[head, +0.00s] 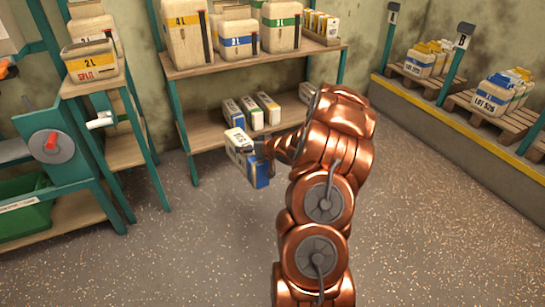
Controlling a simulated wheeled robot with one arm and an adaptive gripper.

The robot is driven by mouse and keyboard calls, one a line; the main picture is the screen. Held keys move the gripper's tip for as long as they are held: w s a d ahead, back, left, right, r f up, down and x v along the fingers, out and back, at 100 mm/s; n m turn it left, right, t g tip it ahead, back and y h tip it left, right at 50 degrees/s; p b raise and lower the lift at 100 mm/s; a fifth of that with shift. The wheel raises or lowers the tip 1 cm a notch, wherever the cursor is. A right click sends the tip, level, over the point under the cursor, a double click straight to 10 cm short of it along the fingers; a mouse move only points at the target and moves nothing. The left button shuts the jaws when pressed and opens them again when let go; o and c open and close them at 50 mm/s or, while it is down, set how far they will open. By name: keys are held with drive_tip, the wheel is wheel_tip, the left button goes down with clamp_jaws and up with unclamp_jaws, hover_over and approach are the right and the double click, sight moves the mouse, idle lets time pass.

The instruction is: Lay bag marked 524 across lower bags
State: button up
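My gripper (266,149) is at the end of my copper arm, in front of the shelf rack. It appears shut on a white and blue bag (237,145), held tilted above the floor. The marking on this bag is too small to read surely. The held bag is in front of this shelf and below those bags in the picture. My arm hides the shelf's right part.
Large jugs (187,35) stand on the upper shelf (215,65). A crank stand (50,147) and green bin (25,215) are at left. The front floor is clear.

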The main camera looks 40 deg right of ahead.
drive_tip(key=w+a+r+n+y+p, duration=0.1)
drive_tip(key=w+a+r, duration=0.1)
drive_tip(key=a+r, duration=0.75)
drive_tip(key=w+a+r+n+y+p, duration=0.15)
drive_tip(key=a+r, duration=0.45)
drive_tip(key=a, duration=0.6)
drive_tip(key=w+a+r+y+p, duration=0.1)
drive_tip(key=a+r+p, duration=0.1)
drive_tip(key=a+r, duration=0.7)
drive_tip(key=s+a+r+p, duration=0.1)
drive_tip(key=a+r+p, duration=0.2)
drive_tip(key=r+p, duration=0.6)
drive_tip(key=s+a+r+p, duration=0.2)
drive_tip(key=a+r+p, duration=0.2)
drive_tip(key=r+p, duration=0.5)
drive_tip(key=p, duration=0.6)
drive_tip(key=shift+s+a+r, duration=0.2)
